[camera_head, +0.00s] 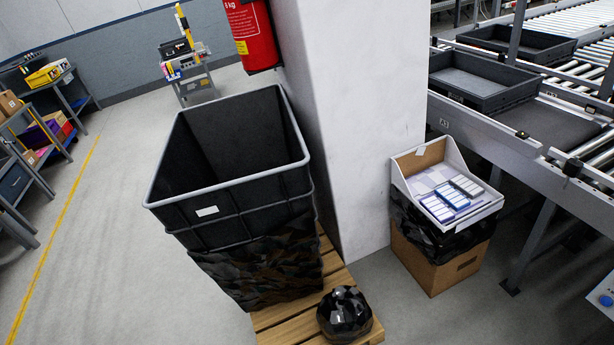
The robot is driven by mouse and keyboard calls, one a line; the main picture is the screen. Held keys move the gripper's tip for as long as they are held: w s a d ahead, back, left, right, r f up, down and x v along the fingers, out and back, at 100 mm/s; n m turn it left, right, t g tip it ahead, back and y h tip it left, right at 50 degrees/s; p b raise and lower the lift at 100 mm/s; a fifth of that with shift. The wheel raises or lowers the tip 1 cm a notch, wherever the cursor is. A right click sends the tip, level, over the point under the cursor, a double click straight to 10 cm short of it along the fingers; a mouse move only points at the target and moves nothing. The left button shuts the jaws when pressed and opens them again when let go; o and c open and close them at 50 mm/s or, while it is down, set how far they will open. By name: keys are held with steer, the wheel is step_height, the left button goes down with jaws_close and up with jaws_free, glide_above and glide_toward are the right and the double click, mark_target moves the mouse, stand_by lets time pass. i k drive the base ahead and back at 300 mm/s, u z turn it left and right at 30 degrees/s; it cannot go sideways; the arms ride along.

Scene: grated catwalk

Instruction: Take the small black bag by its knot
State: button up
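A small black bag (344,314), shiny and rounded, sits on the front right corner of a wooden pallet (283,325) at the bottom of the picture. A lighter patch shows near its top, but I cannot make out the knot clearly. My gripper is not in view.
A tall open black bin (235,205) stands on the pallet behind the bag, its lower part wrapped in black plastic (265,268). A white pillar (350,120) with a red extinguisher (251,33) is behind. A cardboard box (435,262) stands right, by the conveyor (530,140).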

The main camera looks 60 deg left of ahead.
mark_target(343, 316)
steer(key=u, duration=1.35)
steer(key=i, duration=1.05)
